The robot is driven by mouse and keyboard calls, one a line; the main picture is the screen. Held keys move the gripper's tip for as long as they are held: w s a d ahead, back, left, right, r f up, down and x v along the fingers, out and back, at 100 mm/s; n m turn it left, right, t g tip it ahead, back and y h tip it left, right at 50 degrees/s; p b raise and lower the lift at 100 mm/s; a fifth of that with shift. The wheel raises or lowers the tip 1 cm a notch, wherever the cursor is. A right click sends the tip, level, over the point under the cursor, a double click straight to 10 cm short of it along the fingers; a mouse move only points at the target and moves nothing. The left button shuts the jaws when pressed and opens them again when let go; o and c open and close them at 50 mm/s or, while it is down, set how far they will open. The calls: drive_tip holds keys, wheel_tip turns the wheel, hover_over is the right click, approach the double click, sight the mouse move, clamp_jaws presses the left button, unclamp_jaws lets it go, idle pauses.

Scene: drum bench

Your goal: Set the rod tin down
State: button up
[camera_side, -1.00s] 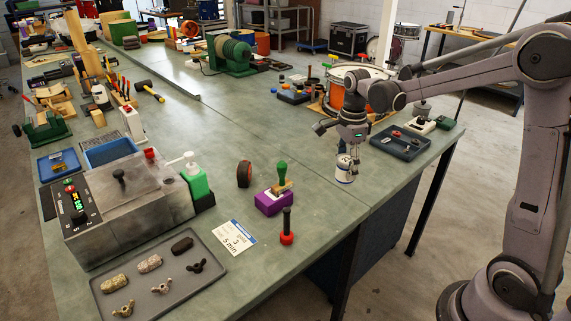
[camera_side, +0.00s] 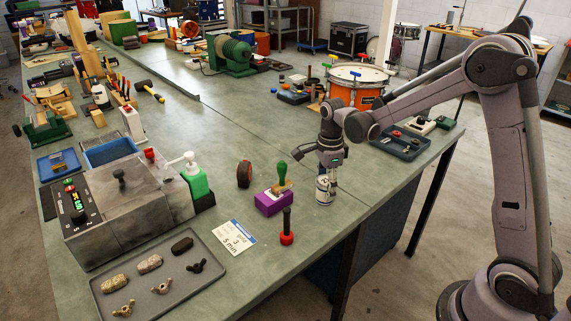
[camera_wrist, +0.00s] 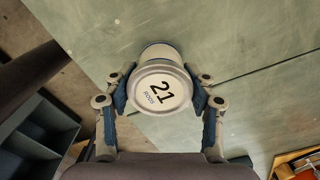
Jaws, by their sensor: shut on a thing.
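The rod tin is a small white cylinder (camera_side: 325,190) with a blue band, near the bench's front edge in the side view. My gripper (camera_side: 328,170) is shut on it from above. The tin looks upright or nearly so. I cannot tell whether its base touches the green bench top (camera_side: 340,215).
A purple block with a green-handled stamp (camera_side: 274,199) and a red-based black-handled tool (camera_side: 287,228) stand left of the tin. A dark tray (camera_side: 398,143) and an orange drum (camera_side: 355,88) lie behind it. The bench edge is close in front.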

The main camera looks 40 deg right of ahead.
sight(327, 181)
drive_tip(key=shift+f, duration=0.15)
drive_tip(key=o, duration=1.3)
wheel_tip(327, 181, up, 12)
drive_tip(key=shift+f, duration=0.2)
drive_tip(key=shift+s+a+r+n+t, duration=0.1)
drive_tip(key=shift+s+a+n+t, duration=1.15)
drive_tip(key=shift+s+n, duration=2)
drive_tip(key=shift+s+a+r+n+t, duration=0.1)
drive_tip(key=shift+s+a+n+t, duration=1.55)
drive_tip(key=shift+n, duration=2.9)
drive_tip(key=shift+s+a+r+n+t, duration=0.1)
drive_tip(key=shift+s+a+n+t, duration=0.75)
drive_tip(key=shift+s+n, duration=2.6)
